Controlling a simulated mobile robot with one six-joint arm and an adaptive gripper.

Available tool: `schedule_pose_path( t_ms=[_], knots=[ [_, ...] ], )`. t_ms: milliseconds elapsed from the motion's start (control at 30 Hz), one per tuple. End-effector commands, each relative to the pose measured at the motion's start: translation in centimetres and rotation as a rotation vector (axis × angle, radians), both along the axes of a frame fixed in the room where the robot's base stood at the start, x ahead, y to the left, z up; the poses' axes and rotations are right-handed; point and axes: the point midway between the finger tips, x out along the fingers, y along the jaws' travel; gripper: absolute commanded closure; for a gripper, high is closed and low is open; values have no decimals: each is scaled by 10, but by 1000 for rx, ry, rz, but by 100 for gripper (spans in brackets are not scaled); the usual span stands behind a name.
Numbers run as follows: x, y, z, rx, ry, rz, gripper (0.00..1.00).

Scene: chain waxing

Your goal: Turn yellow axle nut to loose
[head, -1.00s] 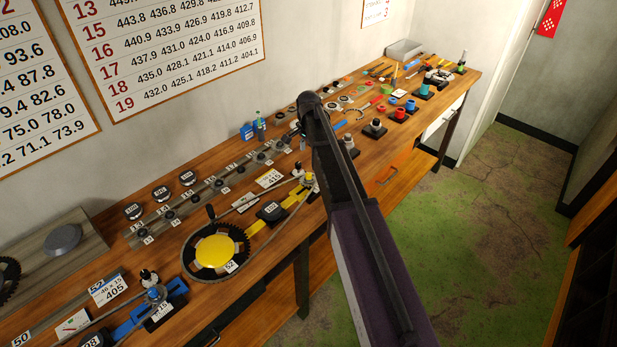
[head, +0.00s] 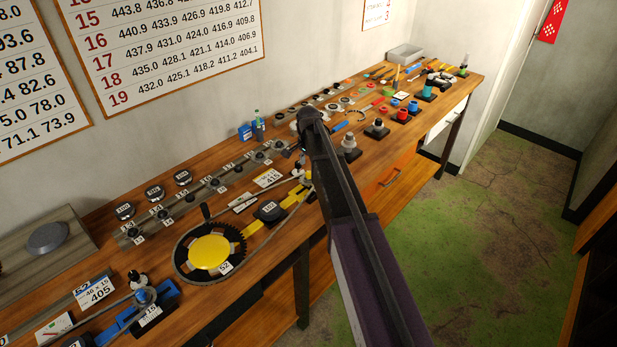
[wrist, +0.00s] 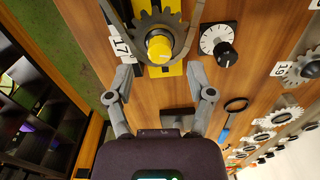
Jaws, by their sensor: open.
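The yellow axle nut (wrist: 159,49) is a round yellow knob in the middle of a small grey toothed sprocket (wrist: 150,22) tagged 17, near the top of the wrist view. My gripper (wrist: 160,74) is open, with one finger to each side and the nut between and just beyond the tips. I see no finger touching it, and the exact gap is unclear. In the head view my arm covers the gripper and most of that end of the yellow rig (head: 257,225). A chain (head: 181,236) runs from there around the large sprocket (head: 210,252) tagged 52.
A dial with a black knob (wrist: 219,40) sits right of the nut in the wrist view. A black ring-shaped tool with a blue handle (wrist: 226,125) lies nearer. A row of numbered sprockets (head: 183,208) runs behind the rig. A blue rig (head: 133,318) stands at the front left.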

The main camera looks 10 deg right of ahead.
Motion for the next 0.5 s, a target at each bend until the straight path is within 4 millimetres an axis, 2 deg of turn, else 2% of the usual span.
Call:
schedule_pose_path(
  t_ms=[33, 200, 500],
  knots=[
    [0, 0, -8, 0, 0, 0, 31],
    [0, 0, -20, 0, 0, 0, 31],
    [0, 0, -34, 0, 0, 0, 31]
  ],
)
